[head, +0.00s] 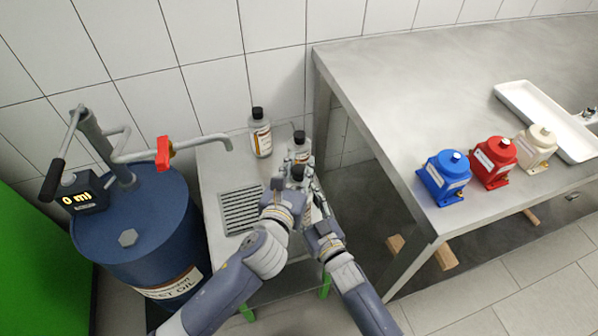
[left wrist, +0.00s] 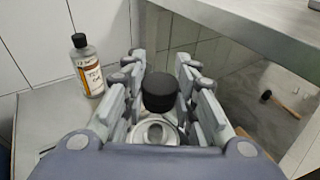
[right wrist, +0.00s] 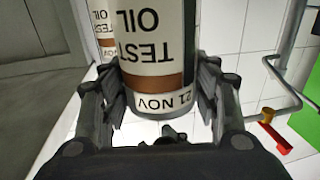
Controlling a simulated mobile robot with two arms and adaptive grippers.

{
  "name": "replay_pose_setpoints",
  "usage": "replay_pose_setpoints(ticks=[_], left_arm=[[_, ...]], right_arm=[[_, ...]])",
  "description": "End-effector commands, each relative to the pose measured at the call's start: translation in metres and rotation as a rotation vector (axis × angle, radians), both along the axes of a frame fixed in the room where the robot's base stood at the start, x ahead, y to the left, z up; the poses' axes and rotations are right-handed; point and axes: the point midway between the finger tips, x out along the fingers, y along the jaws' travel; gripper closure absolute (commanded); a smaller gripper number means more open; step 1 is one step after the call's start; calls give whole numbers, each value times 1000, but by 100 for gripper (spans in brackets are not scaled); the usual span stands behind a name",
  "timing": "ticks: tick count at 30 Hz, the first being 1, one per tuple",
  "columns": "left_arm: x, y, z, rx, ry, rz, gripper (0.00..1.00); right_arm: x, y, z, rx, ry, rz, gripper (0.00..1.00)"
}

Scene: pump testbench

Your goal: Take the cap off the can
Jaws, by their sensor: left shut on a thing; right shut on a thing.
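The held can (right wrist: 152,65) is pale with a "TEST OIL" label, which reads upside down in the right wrist view. My right gripper (right wrist: 165,100) is shut on its body. My left gripper (left wrist: 161,95) is shut on the black cap (left wrist: 160,92), which also shows in the head view (head: 297,172). In the left wrist view the can's silver top (left wrist: 155,131) with its round neck shows below the cap, and the cap appears clear of it. In the head view the arms cover most of the can and the right gripper (head: 314,205).
Two other black-capped cans, one at the back (head: 261,136) and one just behind my grippers (head: 300,145), stand on the small metal table with a drain grate (head: 241,209). A blue oil drum (head: 140,235) with a red-handled tap (head: 163,152) stands left. A steel bench (head: 430,90) with pumps stands right.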

Motion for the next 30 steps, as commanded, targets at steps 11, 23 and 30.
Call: replay_pose_setpoints(ticks=[11, 23, 30], left_arm=[[0, 0, 0, 0, -1, 0, 100], [0, 0, 0, 0, -1, 0, 100], [0, 0, 0, 0, -1, 0, 100]], right_arm=[[0, 0, 0, 0, 1, 0, 20], [-22, -11, -2, -3, 3, 0, 20], [-68, -35, -2, -2, 4, 0, 20]])
